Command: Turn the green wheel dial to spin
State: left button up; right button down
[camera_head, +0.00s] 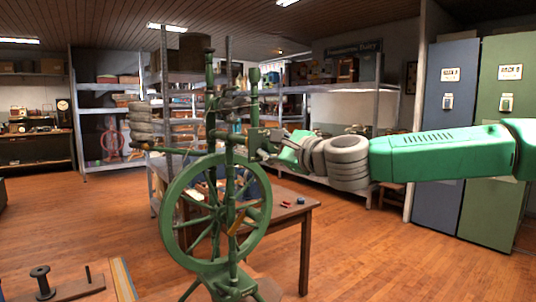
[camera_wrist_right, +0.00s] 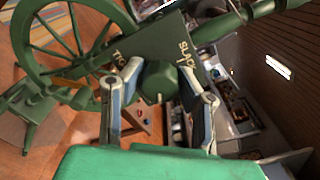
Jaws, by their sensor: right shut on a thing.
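A green spinning wheel stands in the middle of the head view, with a large spoked wheel (camera_head: 168,222) and upright posts. My right arm comes in from the right, and my right gripper (camera_head: 268,141) is at the upper part of the frame. In the right wrist view, the right gripper (camera_wrist_right: 158,70) has one finger on each side of a round green dial (camera_wrist_right: 157,84) and is shut on it. The dial sits on a green board (camera_wrist_right: 160,42) with pale lettering. The spoked wheel (camera_wrist_right: 62,42) is at its upper left. My left gripper is in neither view.
A wooden table (camera_head: 303,212) stands just behind the wheel with small items on it. A low bench (camera_head: 85,285) with a spool (camera_head: 41,275) is at the front left. Shelves (camera_head: 98,113) and lockers (camera_head: 443,135) line the back. Wooden floor is open at left and right.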

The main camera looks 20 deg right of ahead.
jog(key=shift+f+m, duration=0.4)
jog(key=shift+f, duration=0.25)
jog(key=c, duration=1.2)
grip_release()
jog(key=shift+s, duration=0.1)
jog(key=shift+o, duration=0.2)
jog(key=shift+s+d+r, duration=0.1)
jog(key=shift+d+r, duration=0.25)
jog(key=shift+d, duration=0.05)
jog(key=v, duration=1.1)
jog(key=shift+s+d, duration=0.15)
jog(key=shift+s, duration=0.25)
jog(key=shift+f, duration=0.1)
